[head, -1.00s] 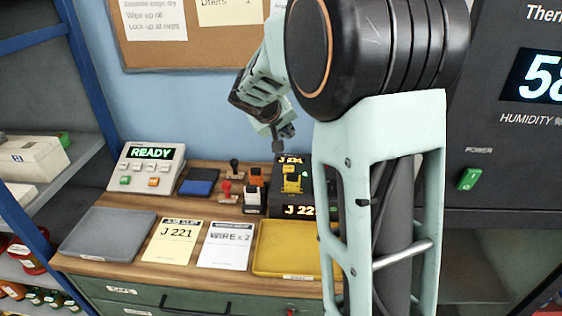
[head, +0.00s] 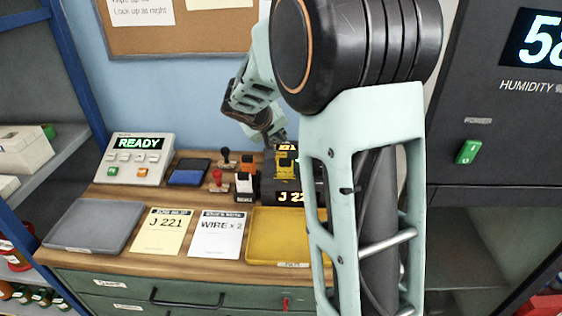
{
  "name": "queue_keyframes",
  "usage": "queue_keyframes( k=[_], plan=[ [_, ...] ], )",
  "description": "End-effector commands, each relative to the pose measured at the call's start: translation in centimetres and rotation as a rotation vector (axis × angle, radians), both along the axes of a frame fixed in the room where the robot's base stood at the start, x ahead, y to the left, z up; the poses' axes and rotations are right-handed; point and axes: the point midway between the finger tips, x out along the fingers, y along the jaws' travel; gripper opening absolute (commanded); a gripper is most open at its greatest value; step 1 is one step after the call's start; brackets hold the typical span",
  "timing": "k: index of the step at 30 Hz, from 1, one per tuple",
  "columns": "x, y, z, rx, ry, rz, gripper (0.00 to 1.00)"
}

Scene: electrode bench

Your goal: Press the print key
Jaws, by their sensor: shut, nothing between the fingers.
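A light-grey console (head: 128,172) with a display reading READY stands at the back left of the bench. It has several small white, green and orange keys; their labels are too small to read, so I cannot tell which is the print key. A black machine (head: 268,188) stands right of the middle, with a yellow part on top and lit displays, the lower one starting "J 22" and partly hidden by my arm. My gripper (head: 277,141) is shut and empty, pointing down at the back of the black machine's top. I cannot tell if it touches.
Beside the machine stand several stamps, one red (head: 218,180), and a blue pad (head: 188,176). In front are a grey tray (head: 95,225), a yellow J 221 slip (head: 162,240), a white WIRE x 2 slip (head: 220,245) and a yellow tray (head: 285,245). My arm hides the bench's right end.

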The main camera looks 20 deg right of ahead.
Motion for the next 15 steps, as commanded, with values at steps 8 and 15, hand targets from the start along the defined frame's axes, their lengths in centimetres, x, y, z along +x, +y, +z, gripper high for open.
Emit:
queue_keyframes(
  k=[8, 15],
  plan=[
    [0.0, 0.0, -2.7, 0.001, 0.0, 0.0, 0.0],
    [0.0, 0.0, -2.7, 0.001, 0.0, 0.0, 0.0]
  ],
)
